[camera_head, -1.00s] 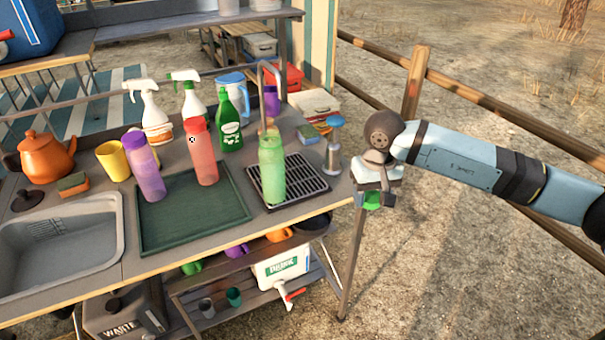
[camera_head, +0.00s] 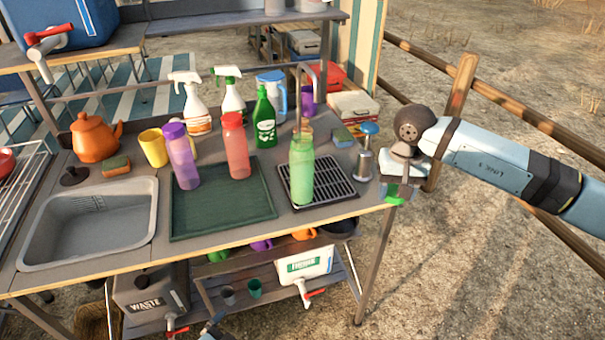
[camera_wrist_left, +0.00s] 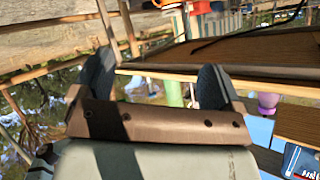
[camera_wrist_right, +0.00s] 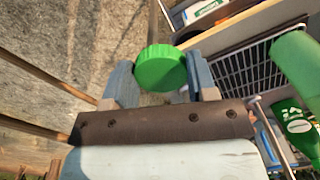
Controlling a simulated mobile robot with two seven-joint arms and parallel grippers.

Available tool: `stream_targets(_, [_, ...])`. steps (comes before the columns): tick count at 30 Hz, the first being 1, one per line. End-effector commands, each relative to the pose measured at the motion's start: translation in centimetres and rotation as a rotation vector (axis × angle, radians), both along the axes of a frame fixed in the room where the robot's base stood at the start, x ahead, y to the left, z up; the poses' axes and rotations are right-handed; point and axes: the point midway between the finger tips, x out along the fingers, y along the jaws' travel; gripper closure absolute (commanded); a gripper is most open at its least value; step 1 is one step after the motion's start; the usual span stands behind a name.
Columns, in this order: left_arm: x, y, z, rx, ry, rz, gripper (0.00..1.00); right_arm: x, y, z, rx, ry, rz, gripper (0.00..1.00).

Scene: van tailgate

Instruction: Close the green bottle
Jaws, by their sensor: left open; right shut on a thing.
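The light green bottle (camera_head: 302,172) stands upright on the black drain rack at the right of the counter. No cap shows on its top. My right gripper (camera_head: 396,190) is to the right of the bottle, just past the counter's right end, shut on a green cap (camera_head: 393,199). The right wrist view shows the round cap (camera_wrist_right: 160,68) between the fingers and part of the bottle (camera_wrist_right: 298,60) at the right, apart from it. My left gripper (camera_wrist_left: 160,85) is open and empty in the left wrist view.
A faucet (camera_head: 305,80) rises behind the bottle, and a soap dispenser (camera_head: 366,155) stands to its right. A dark green detergent bottle (camera_head: 264,120) is behind.

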Motion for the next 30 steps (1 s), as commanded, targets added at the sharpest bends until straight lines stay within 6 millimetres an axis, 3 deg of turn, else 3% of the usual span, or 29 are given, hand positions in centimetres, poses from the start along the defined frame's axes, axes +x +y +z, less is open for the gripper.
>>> stream_targets(1, [2.1, -1.3, 2.3, 0.132, -0.084, -0.09, 0.09, 1.0, 1.7, 2.0, 0.006, 0.0, -0.021, 0.69])
stream_targets(9, [10.3, -6.9, 10.1, 0.97, -0.548, -0.492, 0.09, 4.8, 9.6, 8.0, 0.008, 0.012, -0.171, 0.69])
stream_targets(18, [17.2, -9.3, 17.9, 1.94, -0.971, -0.689, 0.09, 7.3, 17.4, 14.6, -0.01, 0.004, -0.325, 0.69])
stream_targets(24, [19.4, -9.4, 20.5, 2.324, -1.088, -0.7, 0.09, 8.0, 20.0, 16.8, -0.019, -0.007, -0.384, 0.69])
stream_targets(30, [19.9, -9.3, 20.9, 2.418, -1.107, -0.698, 0.09, 8.1, 20.6, 17.1, -0.02, -0.008, -0.399, 0.69])
